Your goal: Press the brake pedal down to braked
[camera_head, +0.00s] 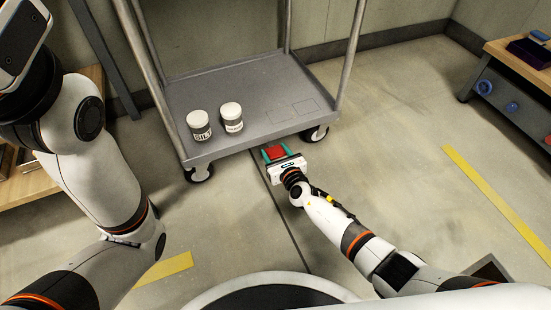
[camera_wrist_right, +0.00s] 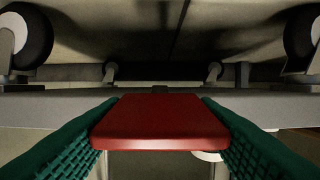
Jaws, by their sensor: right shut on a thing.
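The red brake pedal (camera_head: 275,153) sits low at the front edge of the grey cart (camera_head: 262,84). My right gripper (camera_head: 276,157) is at the pedal, with its teal fingers on either side of it. In the right wrist view the pedal (camera_wrist_right: 160,122) is a flat red plate filling the space between the textured green fingers of my right gripper (camera_wrist_right: 160,110), which is shut on it. The plate looks roughly level; I cannot tell whether it is up or pressed down. My left arm rises at the left, and its gripper is not in view.
Two white-lidded jars (camera_head: 199,125) and (camera_head: 232,117) stand on the cart's deck near its front left. Cart wheels (camera_head: 199,173) and (camera_wrist_right: 22,38) stand on the floor. A bench (camera_head: 512,90) is at the right. The floor between the cart and bench is clear.

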